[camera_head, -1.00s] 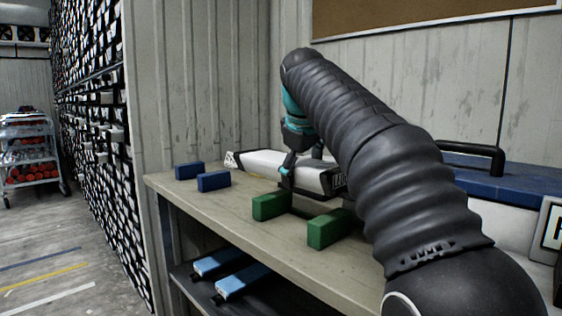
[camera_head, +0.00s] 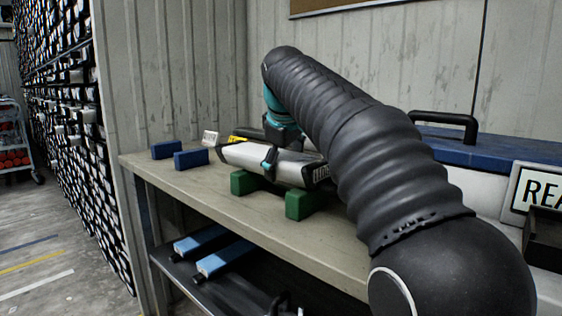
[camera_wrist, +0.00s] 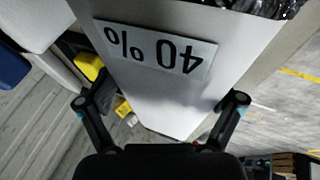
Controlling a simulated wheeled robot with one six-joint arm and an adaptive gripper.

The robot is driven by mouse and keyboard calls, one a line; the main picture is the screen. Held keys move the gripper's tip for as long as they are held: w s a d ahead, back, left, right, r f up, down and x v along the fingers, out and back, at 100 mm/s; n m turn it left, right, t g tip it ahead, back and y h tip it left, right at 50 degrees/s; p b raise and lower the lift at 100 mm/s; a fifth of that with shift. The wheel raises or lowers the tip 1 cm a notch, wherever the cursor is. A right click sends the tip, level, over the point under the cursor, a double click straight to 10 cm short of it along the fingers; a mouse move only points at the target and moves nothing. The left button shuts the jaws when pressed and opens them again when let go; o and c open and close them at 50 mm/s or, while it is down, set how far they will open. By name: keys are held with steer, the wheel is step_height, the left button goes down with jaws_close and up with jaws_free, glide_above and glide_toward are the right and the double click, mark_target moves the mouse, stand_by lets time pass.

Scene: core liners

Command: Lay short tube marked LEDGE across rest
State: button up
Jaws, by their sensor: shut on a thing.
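A pale tube (camera_head: 245,155) with a black, lettered near end (camera_head: 321,173) lies between my fingers. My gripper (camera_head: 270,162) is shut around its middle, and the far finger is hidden. The tube appears over or just behind two green blocks (camera_head: 243,182) (camera_head: 305,204); I cannot tell whether it touches them. The lettering is partly cut off by my arm and too small to read surely. In the wrist view the tube (camera_wrist: 160,95) runs between both fingers of my gripper (camera_wrist: 162,105), with an upside-down "40 %" label (camera_wrist: 158,47).
Two blue blocks (camera_head: 166,149) (camera_head: 191,160) stand on the bench (camera_head: 215,187) to the left. A yellow-marked dark item (camera_head: 240,138) and a white tag (camera_head: 210,138) show behind the tube. Blue-topped items (camera_head: 200,240) lie on the lower shelf. A black-handled blue lid (camera_head: 490,146) is at right.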

steer(key=o, duration=1.5)
steer(key=shift+f, duration=0.1)
steer(key=shift+s+r, duration=0.1)
steer(key=shift+r, duration=0.35)
steer(key=p+v, duration=0.2)
steer(key=v, duration=0.7)
steer(key=shift+r, duration=0.1)
steer(key=shift+v, duration=1.1)
steer(key=shift+s, duration=0.1)
